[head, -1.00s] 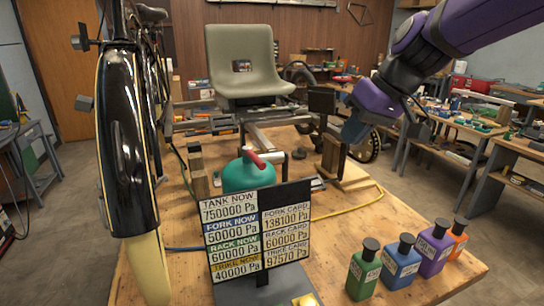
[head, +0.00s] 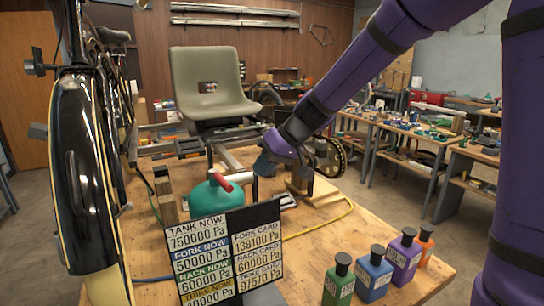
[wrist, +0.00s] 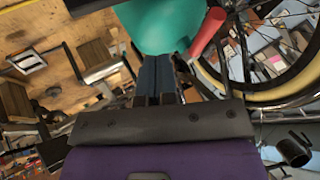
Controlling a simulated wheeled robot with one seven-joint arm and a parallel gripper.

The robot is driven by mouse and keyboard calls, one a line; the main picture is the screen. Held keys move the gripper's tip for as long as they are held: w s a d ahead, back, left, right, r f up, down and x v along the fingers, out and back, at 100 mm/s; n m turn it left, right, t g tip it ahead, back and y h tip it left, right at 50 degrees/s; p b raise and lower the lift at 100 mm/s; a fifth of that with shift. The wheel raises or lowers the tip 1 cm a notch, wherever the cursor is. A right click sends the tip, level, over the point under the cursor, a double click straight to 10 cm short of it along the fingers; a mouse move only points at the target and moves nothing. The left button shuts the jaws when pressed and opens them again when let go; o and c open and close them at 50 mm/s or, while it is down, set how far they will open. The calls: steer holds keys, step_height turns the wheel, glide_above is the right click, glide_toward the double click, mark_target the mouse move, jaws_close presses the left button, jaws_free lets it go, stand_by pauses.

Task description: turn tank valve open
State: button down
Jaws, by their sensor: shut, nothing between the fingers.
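The teal tank (head: 203,201) stands on the wooden workbench behind a pressure card. Its red valve lever (head: 220,182) sticks out at the top, tilted down to the right. The sign reads tank now 750000 Pa. My gripper (head: 264,165) is to the right of the tank, apart from the lever in the head view. In the wrist view, the shut blue fingers (wrist: 161,70) hold nothing and point toward the tank (wrist: 160,22). The red lever (wrist: 207,32) lies to the right of the fingertips. I cannot tell whether the fingers touch the tank.
The pressure card (head: 228,248) stands in front of the tank. Green, blue, purple and orange bottles, such as the blue one (head: 372,277), stand at the front right. A black fender (head: 85,180) rises at the left. A grey seat (head: 211,83) is behind.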

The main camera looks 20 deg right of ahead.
mark_target(221, 181)
steer(key=a+f, duration=0.2)
steer(key=a, duration=0.4)
steer(key=shift+s, duration=0.2)
steer(key=shift+s+a, duration=0.45)
steer(key=shift+a, duration=0.35)
